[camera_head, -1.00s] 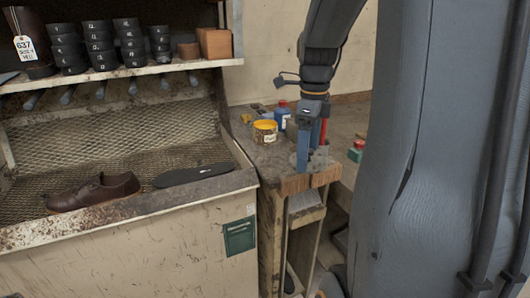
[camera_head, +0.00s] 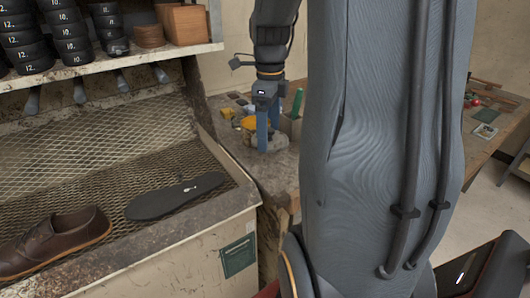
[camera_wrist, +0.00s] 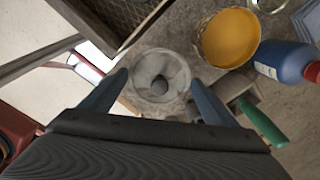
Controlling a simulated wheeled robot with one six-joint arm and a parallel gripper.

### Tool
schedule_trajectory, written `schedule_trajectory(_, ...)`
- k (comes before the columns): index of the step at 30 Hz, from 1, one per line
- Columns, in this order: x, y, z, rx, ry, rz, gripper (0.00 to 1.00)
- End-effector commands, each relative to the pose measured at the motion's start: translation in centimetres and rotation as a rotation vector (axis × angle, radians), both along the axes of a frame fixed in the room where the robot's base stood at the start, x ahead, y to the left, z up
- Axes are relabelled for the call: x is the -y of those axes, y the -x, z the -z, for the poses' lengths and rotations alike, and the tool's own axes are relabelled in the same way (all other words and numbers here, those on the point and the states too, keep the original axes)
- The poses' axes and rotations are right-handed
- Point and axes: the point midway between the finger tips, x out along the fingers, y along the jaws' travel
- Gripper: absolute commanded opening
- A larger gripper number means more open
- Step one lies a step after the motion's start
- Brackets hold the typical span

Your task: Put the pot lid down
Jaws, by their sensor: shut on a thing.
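The pot lid (camera_wrist: 147,66) is a pale grey round disc with a darker round middle. In the wrist view it lies between the two fingertips of my gripper (camera_wrist: 160,82), which is shut on it. In the head view my gripper (camera_head: 268,145) points straight down over the side bench, with the grey lid (camera_head: 281,142) around its fingertips. I cannot tell whether the lid touches the bench. The pot (camera_wrist: 205,48), open with yellow contents, stands to the right of the lid in the wrist view. It is partly hidden behind the fingers in the head view (camera_head: 245,122).
A blue bottle (camera_wrist: 285,62) and a green-handled tool (camera_wrist: 262,122) are close to the pot. The bench (camera_head: 275,180) has bare room in front. The stitcher cabinet (camera_head: 215,215), with a brown shoe (camera_head: 60,243) and black sole (camera_head: 165,198), is at left.

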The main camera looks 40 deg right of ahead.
Motion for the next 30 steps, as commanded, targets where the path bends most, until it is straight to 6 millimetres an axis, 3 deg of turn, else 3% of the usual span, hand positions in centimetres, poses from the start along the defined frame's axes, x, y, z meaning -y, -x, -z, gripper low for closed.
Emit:
schedule_trajectory(3, -0.1, 0.1, 2.0, -0.004, -0.002, -0.001, 0.60)
schedule_trajectory(16, 0.0, 0.1, 6.8, -0.003, -0.002, -0.001, 0.60)
schedule_trajectory(29, 0.0, 0.0, 7.6, 0.000, 0.000, 0.000, 0.60)
schedule_trajectory(30, 0.0, 0.0, 7.7, 0.000, 0.000, 0.000, 0.85)
